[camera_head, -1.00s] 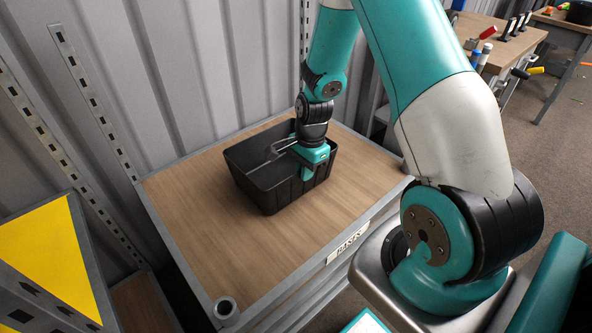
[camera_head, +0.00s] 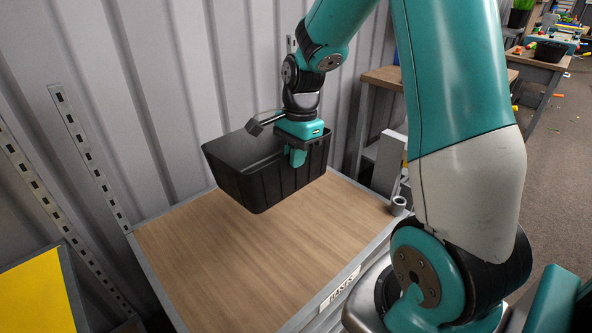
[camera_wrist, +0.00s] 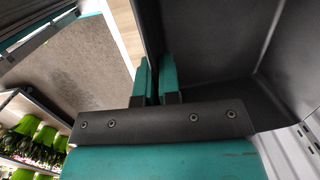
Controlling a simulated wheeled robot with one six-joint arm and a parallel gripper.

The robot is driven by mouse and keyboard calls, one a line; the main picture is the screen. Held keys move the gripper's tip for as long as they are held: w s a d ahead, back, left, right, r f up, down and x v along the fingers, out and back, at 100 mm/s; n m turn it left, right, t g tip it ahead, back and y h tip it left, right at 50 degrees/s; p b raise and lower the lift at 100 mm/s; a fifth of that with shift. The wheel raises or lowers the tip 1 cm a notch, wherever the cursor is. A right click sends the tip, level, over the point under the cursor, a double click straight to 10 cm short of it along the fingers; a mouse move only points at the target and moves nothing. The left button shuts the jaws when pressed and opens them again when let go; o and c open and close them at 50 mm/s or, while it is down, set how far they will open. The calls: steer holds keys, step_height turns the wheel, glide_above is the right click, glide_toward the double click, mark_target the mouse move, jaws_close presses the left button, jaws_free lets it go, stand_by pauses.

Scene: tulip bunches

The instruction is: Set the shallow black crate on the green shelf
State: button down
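The black crate (camera_head: 262,178) hangs in the air above the wooden-topped table, tilted a little in the head view. My gripper (camera_head: 298,152) is shut on the crate's near right wall, with a teal finger on the outside. In the wrist view my gripper's two teal fingers (camera_wrist: 155,82) pinch the wall of the black crate (camera_wrist: 215,45), whose inside fills the upper right. I see no green shelf in the head view. In the wrist view, shelves with green pots (camera_wrist: 42,140) stand at the lower left.
The wooden table (camera_head: 225,265) below the crate is bare and has a label on its front edge. A corrugated metal wall (camera_head: 150,90) stands close behind. A yellow surface (camera_head: 38,298) is at the lower left. Open floor (camera_head: 560,200) lies at the right.

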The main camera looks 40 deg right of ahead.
steer(key=shift+r+p, duration=2.4)
steer(key=shift+r, duration=0.2)
steer(key=shift+f, duration=0.1)
steer(key=s, duration=0.9)
steer(key=shift+d, duration=0.15)
steer(key=shift+s, duration=0.1)
